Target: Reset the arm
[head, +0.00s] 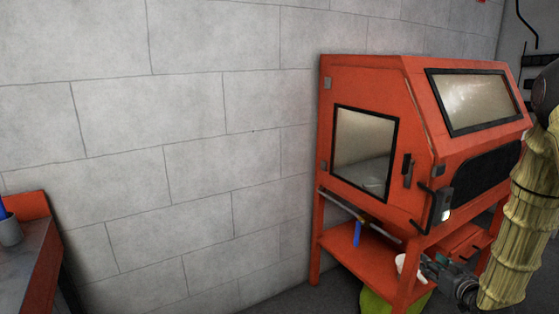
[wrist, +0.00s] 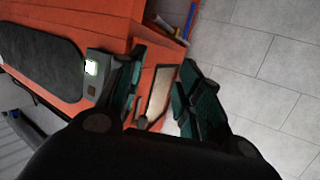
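My arm, in a yellow ribbed sleeve, hangs down at the right edge of the head view. My gripper (head: 442,268) is at its lower end, in front of the lower part of an orange cabinet (head: 378,78). In the wrist view my gripper (wrist: 158,88) shows two dark green fingers spread apart with nothing between them. Beyond the gap are the cabinet's orange side (wrist: 85,25) and part of a window (wrist: 160,95). The gripper appears apart from the cabinet.
The cabinet's lower shelf (head: 345,245) holds a blue item (head: 358,234) and a white bowl-like item (head: 404,264). A yellow-green object (head: 385,303) lies beneath. A bench (head: 35,262) with a grey cup (head: 10,230) stands far left. A block wall (head: 200,130) stands behind.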

